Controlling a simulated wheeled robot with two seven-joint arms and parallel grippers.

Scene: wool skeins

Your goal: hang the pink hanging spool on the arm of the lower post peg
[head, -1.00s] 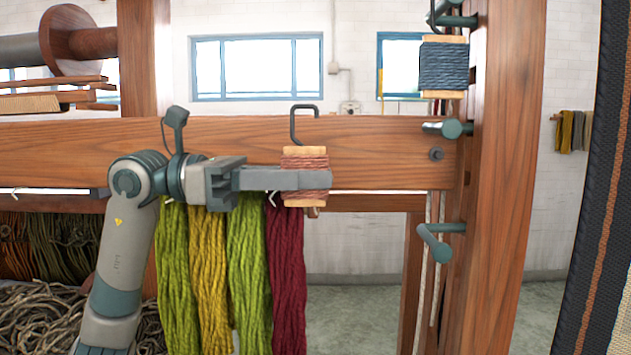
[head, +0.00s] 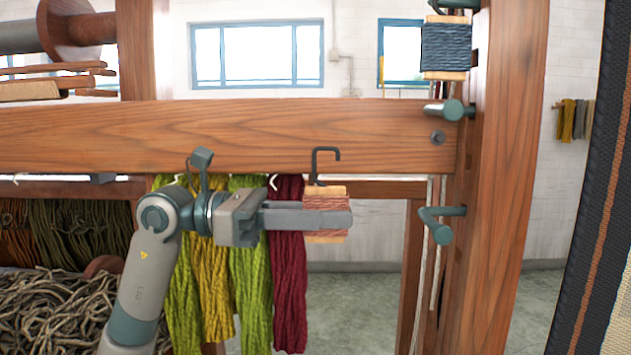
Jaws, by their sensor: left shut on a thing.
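The pink spool (head: 325,236) has wooden ends and a dark wire hook (head: 316,165) standing up from its top, open toward the right. My left gripper (head: 328,212) is shut on the spool and holds it upright in the air, in front of the loom and below its beam. The lower post peg (head: 437,224) is a teal peg with a bent arm, on the post to the right of the spool. The spool is apart from this peg, at about the same height in the picture. My right gripper is not in view.
A wooden beam (head: 230,138) crosses behind, above the spool. The wooden post (head: 500,200) stands at right, with a middle peg (head: 450,110) and a dark blue spool (head: 446,47) above. Coloured skeins (head: 250,250) hang behind my left arm. A striped cloth (head: 590,200) hangs far right.

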